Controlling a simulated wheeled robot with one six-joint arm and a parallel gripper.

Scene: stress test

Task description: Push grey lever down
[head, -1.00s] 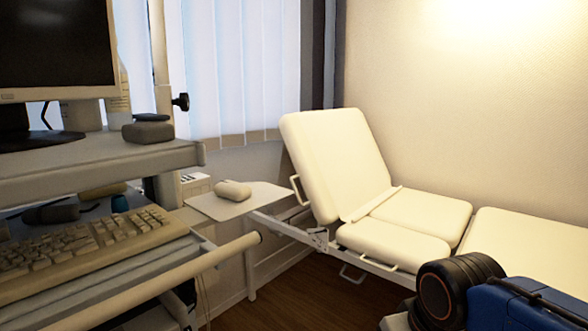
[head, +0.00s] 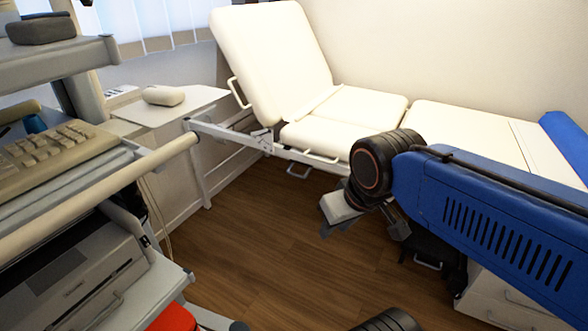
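A white examination couch (head: 360,105) with a raised backrest stands against the wall.
A trolley with a keyboard (head: 58,150), a printer (head: 75,290) and a tan rail (head: 130,180) stands at the left. A small white table (head: 200,98) stands beside the backrest. The brown wooden floor (head: 250,240) between trolley and couch is clear. A white drawer unit (head: 500,300) stands at the lower right.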

